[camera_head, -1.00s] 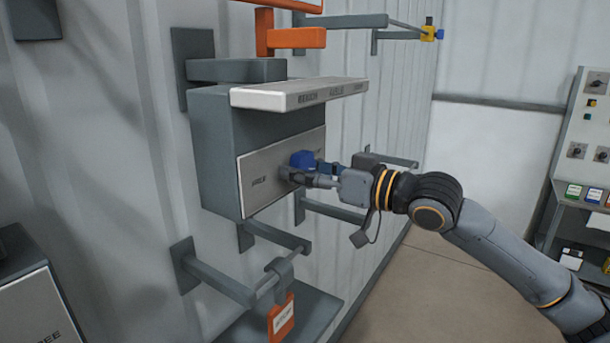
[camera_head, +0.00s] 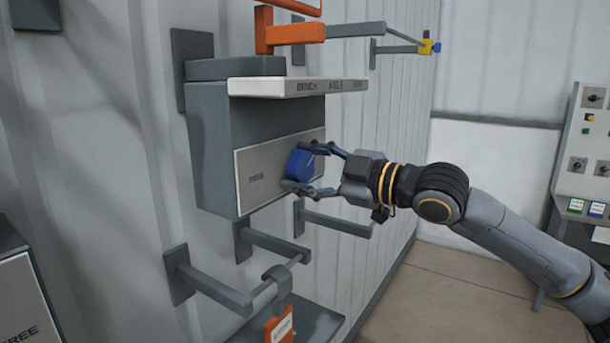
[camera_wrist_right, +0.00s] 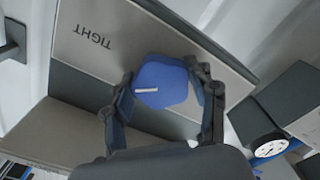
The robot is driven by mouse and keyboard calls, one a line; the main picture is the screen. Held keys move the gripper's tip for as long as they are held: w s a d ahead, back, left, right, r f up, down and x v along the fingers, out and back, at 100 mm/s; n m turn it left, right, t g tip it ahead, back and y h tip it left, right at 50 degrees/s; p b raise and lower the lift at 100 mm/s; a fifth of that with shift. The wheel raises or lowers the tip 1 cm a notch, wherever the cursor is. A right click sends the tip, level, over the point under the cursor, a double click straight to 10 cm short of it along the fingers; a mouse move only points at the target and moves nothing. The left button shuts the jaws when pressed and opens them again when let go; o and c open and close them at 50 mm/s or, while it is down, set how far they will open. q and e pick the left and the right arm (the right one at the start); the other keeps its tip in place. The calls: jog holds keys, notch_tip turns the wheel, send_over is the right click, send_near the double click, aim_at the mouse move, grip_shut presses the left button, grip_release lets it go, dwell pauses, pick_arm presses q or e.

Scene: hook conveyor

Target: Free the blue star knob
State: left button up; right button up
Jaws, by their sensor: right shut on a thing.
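The blue star knob (camera_head: 301,164) sits on the pale front plate (camera_head: 258,178) of a grey box on the wall. My right gripper (camera_head: 305,168) is shut on the knob, with one finger at its upper edge and one at its lower edge. The right wrist view shows the knob (camera_wrist_right: 165,84) between the two fingers (camera_wrist_right: 163,88), with a short white mark on its face. That view also shows the word TIGHT on the plate (camera_wrist_right: 100,36). My left gripper is not in view.
A pale lettered ledge (camera_head: 290,87) juts out above the plate. Orange bars (camera_head: 290,34) stand higher up. Below are grey wall brackets (camera_head: 215,285) with an orange tag (camera_head: 279,326). A switch panel (camera_head: 585,150) stands at the right.

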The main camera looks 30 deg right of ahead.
jog(key=n+b, duration=0.1)
jog(key=n, duration=0.3)
jog(key=shift+r+n, duration=0.1)
jog(key=shift+n, duration=0.2)
jog(key=shift+r+n+b, duration=0.1)
jog(key=shift+n+b, duration=0.45)
jog(key=shift+n, duration=1.95)
jog(key=o, duration=1.1)
jog(key=shift+o, duration=0.2)
jog(key=shift+s+d+r, duration=0.1)
jog(key=shift+s+d, duration=0.15)
jog(key=shift+s, duration=0.35)
jog(key=v, duration=0.6)
